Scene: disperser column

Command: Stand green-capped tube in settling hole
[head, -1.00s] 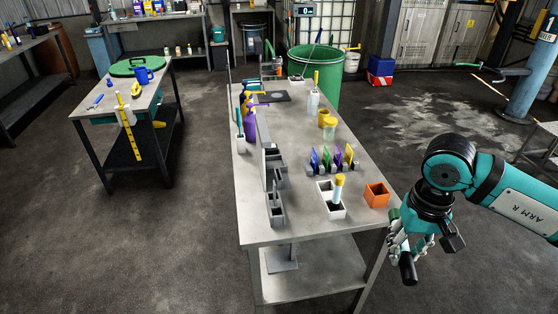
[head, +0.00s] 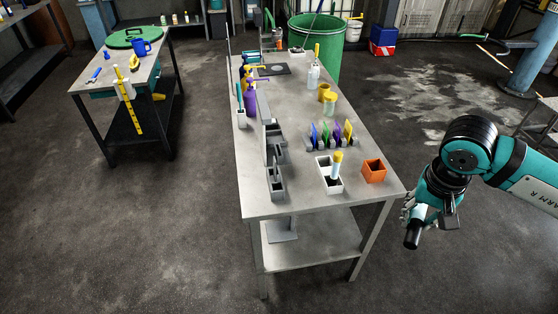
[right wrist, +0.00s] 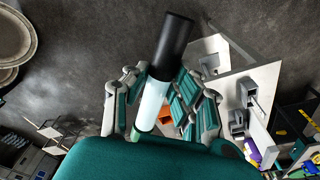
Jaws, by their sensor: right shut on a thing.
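My right gripper (head: 412,222) hangs off the table's right side in the head view. It is shut on a tube (right wrist: 155,98) with a pale body, a black end pointing away from the palm and a green end close to the palm. The tube's black end (head: 412,236) also shows in the head view, pointing down. A white block (head: 322,178) with dark openings stands on the table's near part; a yellow-capped tube (head: 337,164) stands upright in it. I cannot tell which opening is the settling hole. My left gripper is out of view.
An orange open box (head: 374,172) stands right of the white block on the grey table (head: 300,198). A rack of coloured cards (head: 330,137) is behind them. Grey holders (head: 275,184) line the left. The table's front right corner is clear.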

